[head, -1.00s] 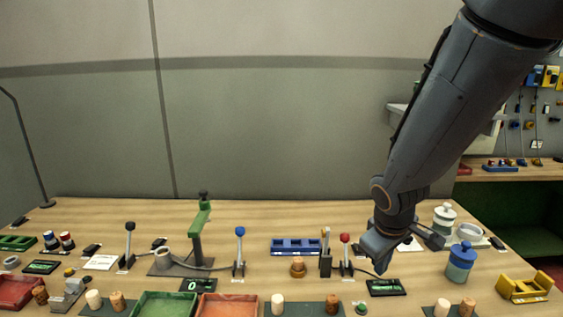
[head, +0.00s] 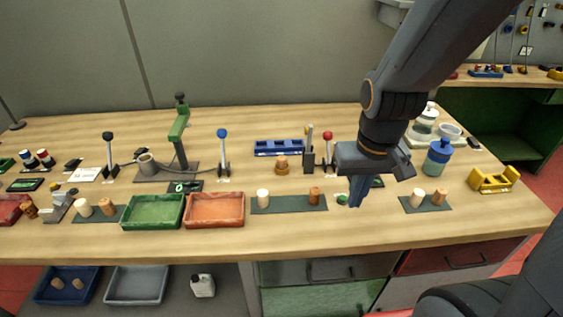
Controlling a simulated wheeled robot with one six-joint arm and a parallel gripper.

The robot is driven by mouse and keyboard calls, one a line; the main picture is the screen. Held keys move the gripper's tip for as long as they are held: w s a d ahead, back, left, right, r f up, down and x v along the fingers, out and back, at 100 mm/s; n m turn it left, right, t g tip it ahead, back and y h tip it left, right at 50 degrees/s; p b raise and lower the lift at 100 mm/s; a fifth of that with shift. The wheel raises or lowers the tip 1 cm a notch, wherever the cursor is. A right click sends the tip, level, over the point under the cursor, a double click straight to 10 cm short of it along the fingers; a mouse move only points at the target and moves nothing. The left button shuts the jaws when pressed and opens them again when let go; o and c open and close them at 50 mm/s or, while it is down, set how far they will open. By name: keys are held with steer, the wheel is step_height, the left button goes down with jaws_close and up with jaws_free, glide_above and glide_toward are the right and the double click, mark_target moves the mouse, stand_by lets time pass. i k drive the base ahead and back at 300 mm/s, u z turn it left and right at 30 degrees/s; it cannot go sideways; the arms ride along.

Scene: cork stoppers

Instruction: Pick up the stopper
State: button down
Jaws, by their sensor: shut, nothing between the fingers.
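Several stoppers stand on the bench. A pale one (head: 263,199) and a brown cork one (head: 314,196) are on the dark middle mat (head: 289,204). Another pale one (head: 417,198) and brown one (head: 439,197) are on the right mat (head: 427,207). A third pair, pale (head: 84,208) and brown (head: 107,207), is on the left mat. My gripper (head: 356,192) is shut and empty, fingers pointing down. In the picture it lies between the middle and right mats, beside a small green button (head: 342,199). Its height over the bench is hard to tell.
A green tray (head: 153,226) and an orange tray (head: 215,223) sit at the front. Levers with blue (head: 222,133) and red (head: 328,135) knobs stand behind. A blue jar (head: 438,157) and a yellow holder (head: 493,180) are at right. The front strip is clear.

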mark_target(282, 160)
steer(key=k, duration=1)
steer(key=u, duration=1.25)
steer(key=i, duration=0.8)
steer(key=z, duration=1.8)
